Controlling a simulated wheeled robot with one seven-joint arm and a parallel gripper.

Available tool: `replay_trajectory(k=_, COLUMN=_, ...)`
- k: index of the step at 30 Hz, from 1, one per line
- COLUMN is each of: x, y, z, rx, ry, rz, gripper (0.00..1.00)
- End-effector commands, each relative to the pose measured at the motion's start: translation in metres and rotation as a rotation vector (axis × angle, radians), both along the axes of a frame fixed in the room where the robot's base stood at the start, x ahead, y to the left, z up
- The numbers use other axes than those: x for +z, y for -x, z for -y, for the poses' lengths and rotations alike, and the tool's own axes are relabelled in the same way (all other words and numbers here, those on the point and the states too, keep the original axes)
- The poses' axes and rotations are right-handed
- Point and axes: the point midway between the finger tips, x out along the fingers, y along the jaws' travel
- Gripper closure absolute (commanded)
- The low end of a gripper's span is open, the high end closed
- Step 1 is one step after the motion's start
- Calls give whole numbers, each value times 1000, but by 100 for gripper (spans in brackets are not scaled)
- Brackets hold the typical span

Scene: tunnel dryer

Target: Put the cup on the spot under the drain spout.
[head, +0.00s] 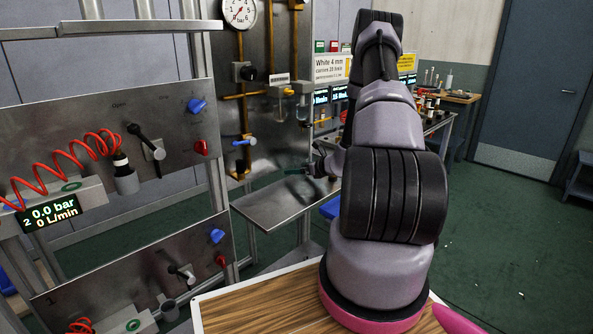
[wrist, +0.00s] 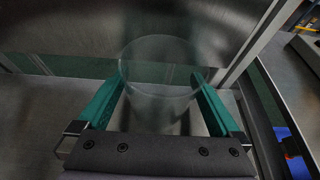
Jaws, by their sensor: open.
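A clear, see-through cup (wrist: 160,82) stands between the two teal fingers of my gripper (wrist: 160,95) in the wrist view. The fingers are open, one on each side of the cup; whether either touches it I cannot tell. The cup is over the grey metal shelf (head: 268,208). In the head view my gripper (head: 300,171) is small and partly hidden by my arm, just above that shelf, and the cup is not clearly seen. A brass pipe (head: 241,120) with a blue-handled valve (head: 244,142) runs down the panel left of my gripper; I cannot tell which end is the drain spout.
A steel panel stands behind the shelf, with a pressure gauge (head: 240,12) and small clear bowls (head: 282,105). An upright metal post (head: 216,140) is left of the shelf. A blue object (wrist: 290,148) lies beyond the shelf's right edge in the wrist view.

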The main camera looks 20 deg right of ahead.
Motion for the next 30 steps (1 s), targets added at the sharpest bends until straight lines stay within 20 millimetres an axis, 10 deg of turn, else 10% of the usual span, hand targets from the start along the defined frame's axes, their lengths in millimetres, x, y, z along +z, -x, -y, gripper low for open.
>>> replay_trajectory(k=15, x=38, y=85, z=31, rx=-2, ry=0, rz=0, gripper=0)
replay_trajectory(k=30, x=41, y=93, z=33, rx=0, ry=-1, rz=0, gripper=0)
